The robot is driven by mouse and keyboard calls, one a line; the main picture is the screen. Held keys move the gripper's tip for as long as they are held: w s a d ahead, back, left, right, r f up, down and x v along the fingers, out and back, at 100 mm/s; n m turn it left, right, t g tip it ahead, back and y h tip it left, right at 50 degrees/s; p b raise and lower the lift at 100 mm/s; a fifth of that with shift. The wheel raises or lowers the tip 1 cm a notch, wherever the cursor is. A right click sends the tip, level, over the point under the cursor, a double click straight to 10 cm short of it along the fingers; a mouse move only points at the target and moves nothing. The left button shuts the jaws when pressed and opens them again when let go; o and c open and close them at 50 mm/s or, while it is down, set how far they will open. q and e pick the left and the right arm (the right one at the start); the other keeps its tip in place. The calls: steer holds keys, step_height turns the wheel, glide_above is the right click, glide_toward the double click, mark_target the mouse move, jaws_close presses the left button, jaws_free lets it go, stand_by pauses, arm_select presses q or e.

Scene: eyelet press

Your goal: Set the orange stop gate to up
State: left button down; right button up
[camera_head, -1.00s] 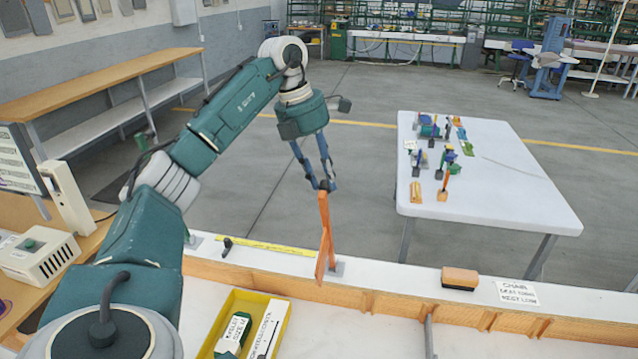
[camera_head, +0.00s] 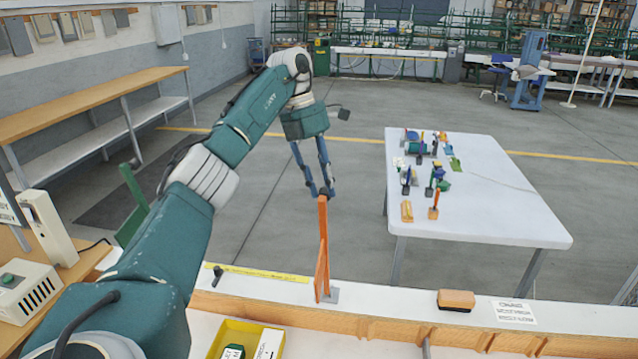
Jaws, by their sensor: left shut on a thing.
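The orange stop gate (camera_head: 322,250) stands upright at the back edge of the white bench, on a small grey base plate. My left gripper (camera_head: 321,194) comes down from above, with its blue fingers shut on the top end of the orange gate. The gate is seen nearly edge-on. The contact at the fingertips is small in the picture. My right gripper is not in view.
A wooden rail (camera_head: 380,328) runs along the bench. An orange-and-black block (camera_head: 456,299) and a printed card (camera_head: 514,312) lie right of the gate. A yellow tray (camera_head: 225,333) is at the front. A white table (camera_head: 500,215) with several small items stands beyond.

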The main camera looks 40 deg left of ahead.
arm_select(q)
steer(key=shift+f, duration=0.7)
steer(key=c, duration=1.5)
jaws_free()
steer(key=shift+w+f, duration=0.1)
steer(key=shift+w, duration=0.05)
steer(key=a+r, duration=0.1)
steer(key=r, duration=0.1)
steer(key=w+a+r, duration=0.1)
steer(key=r, duration=0.1)
steer(key=a+r, duration=0.1)
steer(key=r, duration=0.1)
steer(key=shift+w+r, duration=0.1)
steer(key=shift+w, duration=0.3)
steer(key=shift+w, duration=0.1)
